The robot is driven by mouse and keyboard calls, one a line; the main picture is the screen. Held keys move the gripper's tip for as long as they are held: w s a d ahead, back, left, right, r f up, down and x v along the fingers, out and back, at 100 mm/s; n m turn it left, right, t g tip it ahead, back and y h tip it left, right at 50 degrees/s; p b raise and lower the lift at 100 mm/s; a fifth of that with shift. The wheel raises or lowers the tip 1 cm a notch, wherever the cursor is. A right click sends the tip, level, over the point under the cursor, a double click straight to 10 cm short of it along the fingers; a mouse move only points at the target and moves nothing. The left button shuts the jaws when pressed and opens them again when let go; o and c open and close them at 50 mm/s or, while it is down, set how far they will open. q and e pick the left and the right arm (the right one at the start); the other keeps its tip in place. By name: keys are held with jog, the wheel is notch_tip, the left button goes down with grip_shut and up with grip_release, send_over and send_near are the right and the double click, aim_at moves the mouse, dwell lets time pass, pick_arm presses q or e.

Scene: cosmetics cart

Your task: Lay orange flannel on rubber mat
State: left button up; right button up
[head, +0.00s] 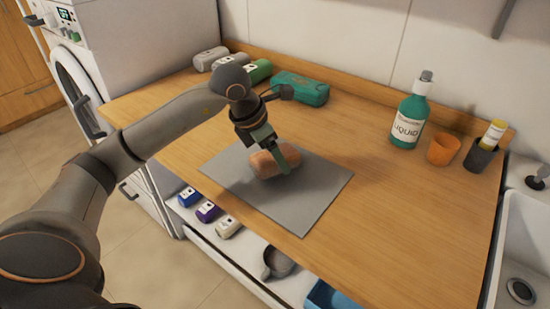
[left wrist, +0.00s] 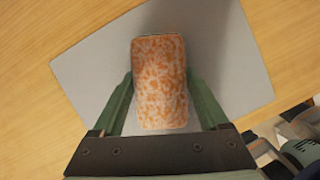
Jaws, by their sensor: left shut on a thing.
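The orange flannel (head: 268,164) is a rolled, orange-and-white speckled bundle on or just above the grey rubber mat (head: 315,196). In the left wrist view the flannel (left wrist: 160,85) is between the two green fingers of my left gripper (left wrist: 160,98), with the mat (left wrist: 95,75) behind it. My left gripper (head: 278,160) is shut on the flannel from above. I cannot tell whether the flannel touches the mat. My right gripper is not in view.
A green liquid bottle (head: 411,115), an orange cup (head: 443,148) and a dark cup (head: 480,158) stand at the right. A green case (head: 302,88) and several rolled items (head: 210,58) lie at the back. A sink (head: 525,240) is far right. The wooden counter (head: 380,220) right of the mat is clear.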

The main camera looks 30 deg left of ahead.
pick_arm(q)
jog(key=shift+f, duration=0.55)
jog(key=o, duration=1.1)
jog(key=shift+f, duration=0.1)
jog(key=shift+r, duration=0.25)
jog(key=v, duration=1.1)
jog(key=shift+s+a+r+p, duration=0.1)
jog(key=shift+s+r+p, duration=0.15)
jog(key=shift+p, duration=0.1)
